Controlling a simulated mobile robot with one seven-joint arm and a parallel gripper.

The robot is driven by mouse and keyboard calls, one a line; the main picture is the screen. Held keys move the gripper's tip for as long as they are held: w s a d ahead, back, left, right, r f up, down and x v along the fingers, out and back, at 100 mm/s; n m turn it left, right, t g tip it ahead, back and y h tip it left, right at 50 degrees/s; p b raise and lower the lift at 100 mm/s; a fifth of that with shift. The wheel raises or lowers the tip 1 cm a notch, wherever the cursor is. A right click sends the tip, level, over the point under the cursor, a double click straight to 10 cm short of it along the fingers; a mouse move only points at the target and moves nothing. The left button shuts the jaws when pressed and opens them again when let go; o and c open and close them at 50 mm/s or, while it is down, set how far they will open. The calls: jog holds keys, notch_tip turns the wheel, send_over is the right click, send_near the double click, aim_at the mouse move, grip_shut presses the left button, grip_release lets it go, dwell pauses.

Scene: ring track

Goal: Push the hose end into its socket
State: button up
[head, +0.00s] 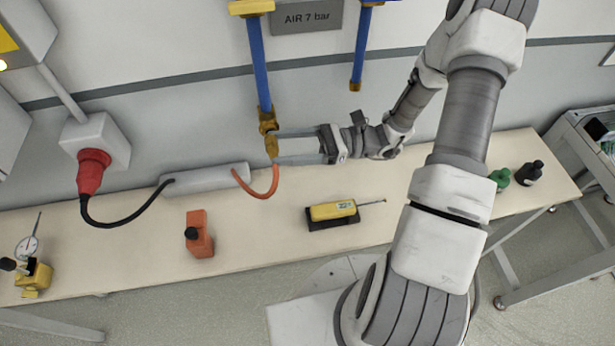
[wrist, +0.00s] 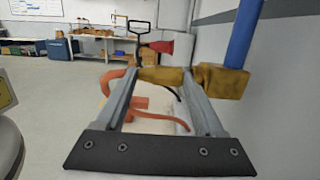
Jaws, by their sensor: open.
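The brass socket (head: 267,121) is at the lower end of a blue wall pipe (head: 259,65). The brass hose end (head: 271,146) is directly below it in the head view, with the orange hose (head: 268,193) curving down from it. My gripper (head: 278,147) is open, its two fingers on either side of the hose end. In the wrist view the hose end (wrist: 162,75) lies between the fingertips and lines up with the socket (wrist: 224,80). A finger covers the joint, so I cannot tell how deep the hose end sits.
A bench (head: 140,240) runs along the wall below. A second blue pipe (head: 361,50) hangs to the right, above my forearm.

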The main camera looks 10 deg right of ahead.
jog(key=s+f+n+g+h, duration=0.5)
jog(key=s+g+h, duration=0.2)
jog(key=s, duration=0.3)
jog(key=shift+w+d+f+n+t+h+b, duration=0.15)
jog(key=shift+w+d+f+n+h, duration=0.4)
jog(key=shift+d+f+n+h, duration=0.75)
jog(key=shift+w+d+f+n+t+h+b, duration=0.1)
jog(key=shift+w+d+f+n+h, duration=0.4)
jog(key=shift+n+h, duration=0.85)
jog(key=shift+w+d+f+n+t+h+b, duration=0.15)
jog(key=shift+w+d+f+n+h, duration=0.55)
jog(key=shift+h, duration=1.25)
jog(key=shift+s+d+f, duration=0.1)
jog(key=shift+s+f, duration=0.05)
jog(key=shift+s, duration=0.05)
